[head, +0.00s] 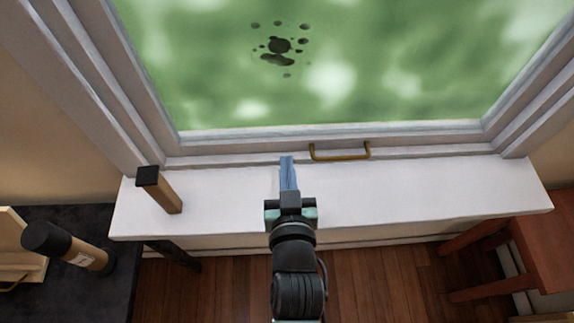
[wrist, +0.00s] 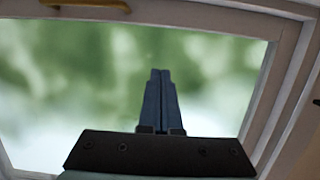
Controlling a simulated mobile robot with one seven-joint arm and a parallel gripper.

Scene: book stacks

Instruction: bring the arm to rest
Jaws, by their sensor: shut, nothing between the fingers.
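My gripper (head: 288,172) is shut and empty, with its two blue fingers side by side. In the head view my arm reaches forward from the bottom middle, and the fingers are over the white window sill (head: 430,190), pointing at the window. In the wrist view the closed fingers (wrist: 160,90) point at the blurred green window pane (wrist: 60,80). The fingertips appear left of the brass window handle (head: 340,152) in the head view. I cannot tell whether they touch the frame.
A brown post with a dark cap (head: 160,190) stands on the sill's left end. A dark-capped cylinder (head: 70,248) is on the black table (head: 95,300) at left. A reddish wooden table (head: 545,245) is at right. The pane has dark spots (head: 279,46). The sill's right part is clear.

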